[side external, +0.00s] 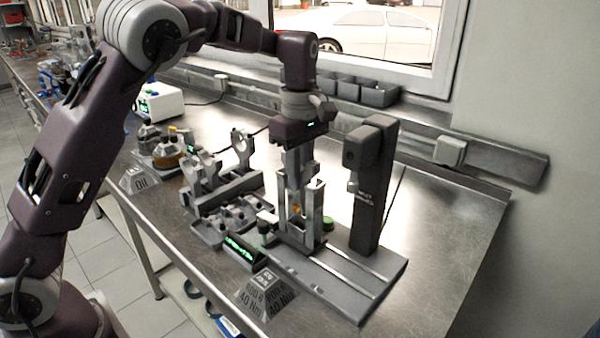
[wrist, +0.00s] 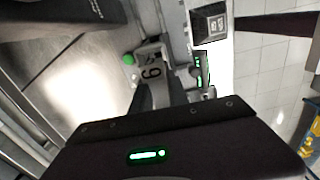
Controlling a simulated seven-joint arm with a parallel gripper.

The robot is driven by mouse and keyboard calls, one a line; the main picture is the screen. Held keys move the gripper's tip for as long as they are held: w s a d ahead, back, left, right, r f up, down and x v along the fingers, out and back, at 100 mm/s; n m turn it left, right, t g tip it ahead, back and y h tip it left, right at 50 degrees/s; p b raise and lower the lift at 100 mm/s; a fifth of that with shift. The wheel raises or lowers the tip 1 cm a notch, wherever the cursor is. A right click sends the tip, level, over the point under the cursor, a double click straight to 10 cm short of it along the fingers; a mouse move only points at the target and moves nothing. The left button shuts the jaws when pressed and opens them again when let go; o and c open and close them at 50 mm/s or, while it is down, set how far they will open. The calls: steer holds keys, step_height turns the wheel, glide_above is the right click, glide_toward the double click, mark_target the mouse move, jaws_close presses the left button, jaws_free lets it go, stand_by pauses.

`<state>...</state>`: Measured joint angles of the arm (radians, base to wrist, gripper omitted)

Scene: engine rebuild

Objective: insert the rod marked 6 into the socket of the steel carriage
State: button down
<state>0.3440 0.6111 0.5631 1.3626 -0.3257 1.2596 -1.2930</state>
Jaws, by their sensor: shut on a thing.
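The steel carriage (side external: 314,218), with tall uprights, stands on a grey rail base in the side external view. My gripper (side external: 296,188) points straight down over it, with its fingertips between the uprights. The jaws are shut on the rod marked 6, which the fingers and uprights mostly hide in the side external view. In the wrist view a light grey face with a dark digit, read as 6 or 9 from this angle (wrist: 151,72), shows just beyond my fingers (wrist: 165,94). The socket is hidden, and I cannot tell how deep the rod sits.
A dark press column (side external: 370,185) stands close right of the carriage. A green button (side external: 328,222) sits beside it. A lit display (side external: 243,249), a torque block (side external: 267,292) and a parts tray (side external: 232,222) lie left and in front. The bench is clear at far right.

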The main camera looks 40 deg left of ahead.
steer(key=shift+f, duration=0.9)
stand_by(0.3)
steer(key=shift+r, duration=4.6)
steer(key=shift+f, duration=3.25)
steer(key=shift+f, duration=1.35)
steer(key=c, duration=1.2)
jaws_free()
